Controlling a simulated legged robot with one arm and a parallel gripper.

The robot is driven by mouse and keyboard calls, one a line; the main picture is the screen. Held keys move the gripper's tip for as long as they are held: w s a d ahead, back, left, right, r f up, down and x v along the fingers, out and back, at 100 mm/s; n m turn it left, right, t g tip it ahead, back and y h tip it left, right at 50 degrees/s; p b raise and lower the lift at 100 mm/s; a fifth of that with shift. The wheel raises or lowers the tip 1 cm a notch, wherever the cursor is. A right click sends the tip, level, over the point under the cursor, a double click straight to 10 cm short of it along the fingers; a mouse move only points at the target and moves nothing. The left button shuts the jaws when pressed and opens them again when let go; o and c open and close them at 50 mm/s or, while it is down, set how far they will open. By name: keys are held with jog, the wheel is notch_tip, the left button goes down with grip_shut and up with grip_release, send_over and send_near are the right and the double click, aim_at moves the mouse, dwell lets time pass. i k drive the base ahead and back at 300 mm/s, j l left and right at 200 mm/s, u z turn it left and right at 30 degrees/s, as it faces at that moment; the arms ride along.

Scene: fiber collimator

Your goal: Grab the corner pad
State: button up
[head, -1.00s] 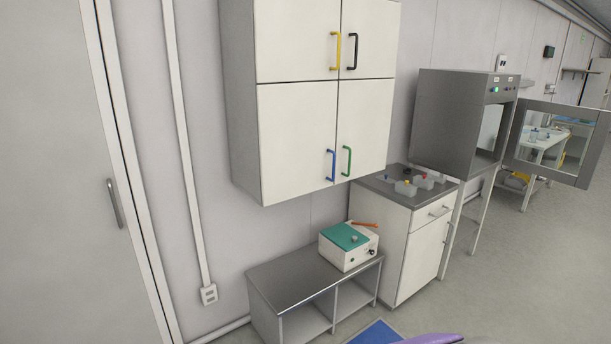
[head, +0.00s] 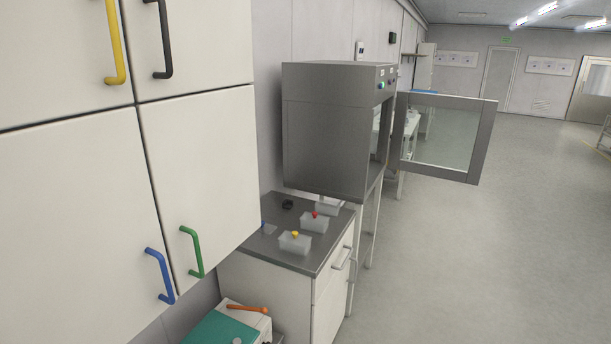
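I cannot pick out a corner pad for certain. A white box-shaped device with a teal top (head: 222,330) is cut off at the bottom edge, with an orange-handled item (head: 248,309) on it. On the grey counter (head: 318,263) stand small translucent boxes: one with a yellow knob (head: 295,243), one with a red knob (head: 314,223), and one farther back (head: 328,205). A small dark round item (head: 288,204) lies near the wall, and a small blue item sits at the counter's left edge. My gripper is not in view.
A white wall cabinet (head: 195,160) with coloured handles is close on the left. A grey metal enclosure (head: 325,150) stands behind the counter, its glazed door (head: 445,135) swung out to the right. The floor (head: 480,270) on the right is clear.

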aim_at(288, 204)
jog(key=i+z, duration=0.5)
jog(key=i, duration=0.7)
jog(key=i+j+u, duration=0.15)
jog(key=i+u, duration=0.15)
jog(key=u, duration=0.15)
jog(key=i+u, duration=0.6)
jog(key=u, duration=0.25)
jog(key=i+u, duration=0.15)
